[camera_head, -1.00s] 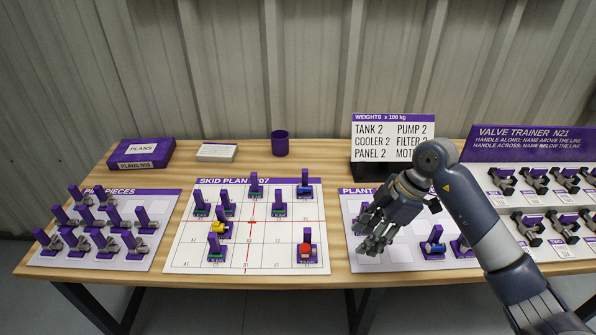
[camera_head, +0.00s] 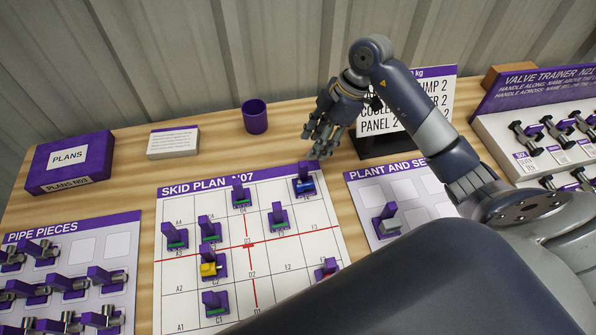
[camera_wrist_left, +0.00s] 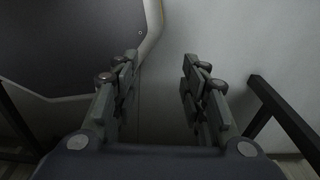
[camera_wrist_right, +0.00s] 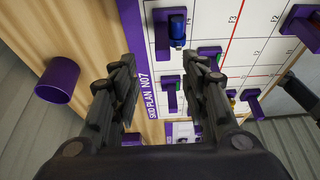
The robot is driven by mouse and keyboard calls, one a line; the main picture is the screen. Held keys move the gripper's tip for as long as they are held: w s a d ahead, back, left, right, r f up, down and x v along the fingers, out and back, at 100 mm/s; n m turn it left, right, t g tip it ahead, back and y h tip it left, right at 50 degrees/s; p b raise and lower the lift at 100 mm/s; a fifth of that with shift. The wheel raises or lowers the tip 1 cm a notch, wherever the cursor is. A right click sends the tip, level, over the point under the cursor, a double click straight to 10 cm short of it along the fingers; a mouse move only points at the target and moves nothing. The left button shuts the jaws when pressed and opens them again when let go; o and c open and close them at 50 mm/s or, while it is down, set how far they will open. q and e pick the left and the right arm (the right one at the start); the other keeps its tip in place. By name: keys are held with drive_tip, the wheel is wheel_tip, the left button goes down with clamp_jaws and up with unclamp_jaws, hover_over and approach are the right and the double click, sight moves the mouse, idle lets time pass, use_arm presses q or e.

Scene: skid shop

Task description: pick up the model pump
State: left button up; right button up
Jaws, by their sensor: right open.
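The model pump is not labelled; a blue piece on a purple base with an upright purple tab (camera_head: 305,182) may be it. It stands in the far right corner cell of the skid plan board (camera_head: 320,247). It also shows in the right wrist view (camera_wrist_right: 177,30). My right gripper (camera_head: 323,140) is open and empty, just beyond the board's far edge near the blue piece and apart from it. In the right wrist view its fingers (camera_wrist_right: 164,70) are spread. My left gripper (camera_wrist_left: 161,62) is open and empty in the left wrist view, away from the board.
Green and yellow pieces (camera_head: 211,265) stand on the same board. A purple cup (camera_head: 255,117), plans box (camera_head: 69,160) and weights sign (camera_head: 440,95) stand behind. The plant board (camera_head: 404,191) is at right, partly hidden by my arm; pipe pieces board (camera_head: 121,247) at left.

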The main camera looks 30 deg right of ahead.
sight(304, 164)
drive_tip(key=x, duration=0.3)
drive_tip(key=shift+s+a+f, duration=0.15)
drive_tip(key=shift+s+a, duration=0.05)
drive_tip(key=shift+s, duration=0.1)
drive_tip(key=p+x, duration=0.2)
drive_tip(key=x, duration=0.3)
drive_tip(key=shift+w+f, duration=0.1)
drive_tip(key=shift+f, duration=0.25)
drive_tip(key=shift+c, duration=0.8)
clamp_jaws()
use_arm(q)
drive_tip(key=shift+s+r, duration=0.15)
drive_tip(key=shift+r, duration=0.45)
drive_tip(key=shift+s+r, duration=0.15)
drive_tip(key=shift+r, duration=0.45)
